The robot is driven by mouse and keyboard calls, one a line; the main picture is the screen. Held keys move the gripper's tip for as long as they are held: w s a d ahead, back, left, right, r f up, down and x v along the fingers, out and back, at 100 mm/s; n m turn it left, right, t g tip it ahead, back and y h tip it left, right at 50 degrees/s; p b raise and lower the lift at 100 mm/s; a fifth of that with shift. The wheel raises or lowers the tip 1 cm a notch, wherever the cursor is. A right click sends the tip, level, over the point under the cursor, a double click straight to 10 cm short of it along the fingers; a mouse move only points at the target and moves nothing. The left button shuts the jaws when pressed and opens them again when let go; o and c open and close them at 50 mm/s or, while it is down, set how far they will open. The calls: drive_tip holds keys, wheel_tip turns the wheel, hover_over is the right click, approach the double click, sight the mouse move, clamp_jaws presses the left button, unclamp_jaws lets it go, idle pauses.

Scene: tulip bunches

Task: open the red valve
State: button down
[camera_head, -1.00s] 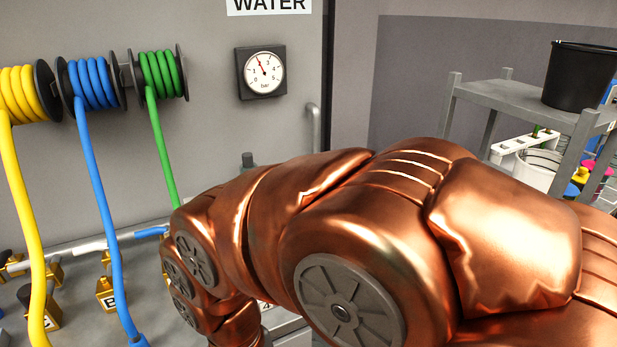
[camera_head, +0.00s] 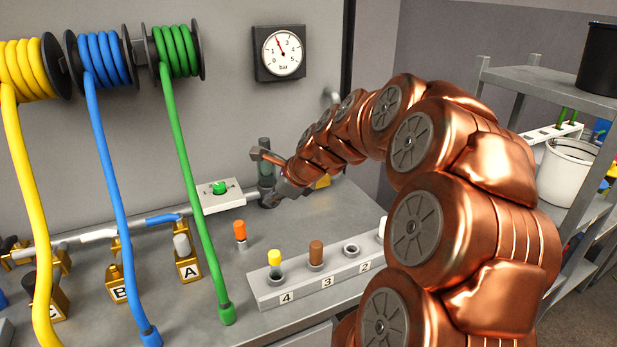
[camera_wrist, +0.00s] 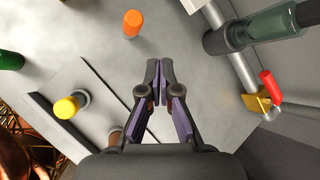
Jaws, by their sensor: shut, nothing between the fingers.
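The red valve shows in the wrist view as a red lever handle (camera_wrist: 271,88) on a brass body (camera_wrist: 257,102), at the right, beside the grey pipe. In the head view the red handle is not visible; a bit of brass (camera_head: 322,182) shows behind my arm. My gripper (camera_wrist: 159,66) is shut and empty in the wrist view, its fingertips together over the bench top, left of the valve and apart from it. In the head view my gripper (camera_head: 269,201) is small, near the foot of the dark glass filter cylinder (camera_head: 266,163).
A pressure gauge (camera_head: 280,52) hangs on the wall. A rack (camera_head: 318,282) holding yellow and brown plugs stands at the bench front. An orange plug (camera_head: 240,234) stands on the bench. Green (camera_head: 185,170), blue (camera_head: 107,185) and yellow (camera_head: 22,180) hoses hang at left.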

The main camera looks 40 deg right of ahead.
drive_tip(key=s+d+m+t+h, duration=0.25)
drive_tip(key=d+m, duration=0.75)
drive_tip(key=d, duration=0.8)
drive_tip(key=w+d+f, duration=0.1)
drive_tip(key=w+f, duration=0.1)
drive_tip(key=w, duration=0.4)
drive_tip(key=w+d+f+h+p, duration=0.1)
drive_tip(key=w+d+f, duration=0.1)
drive_tip(key=w, duration=0.4)
drive_tip(key=shift+f+m, duration=0.3)
drive_tip(key=shift+f, duration=0.45)
drive_tip(key=shift+d, duration=0.1)
